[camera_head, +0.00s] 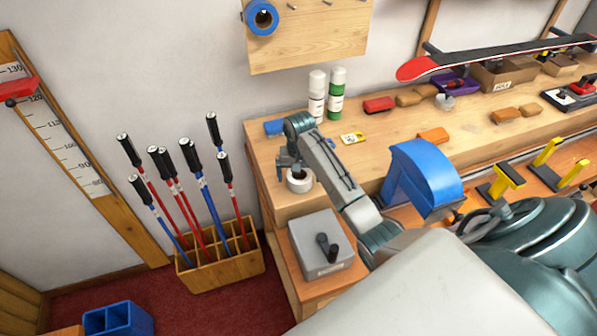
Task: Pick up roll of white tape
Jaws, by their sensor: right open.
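The roll of white tape (299,184) lies at the left end of the wooden bench (373,157), with its dark centre hole facing up. My right gripper (289,167) is open and points down at the roll's far edge, just above or beside it. I cannot tell whether the fingers touch the roll. My right wrist and forearm cover part of the bench to the right of the roll. My left gripper is not in view.
A grey box with a dark handle (316,250) stands in front of the roll. White and green bottles (337,92) stand behind my wrist. A blue curved piece (425,175) is to the right. A pole rack (238,267) stands on the floor at left.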

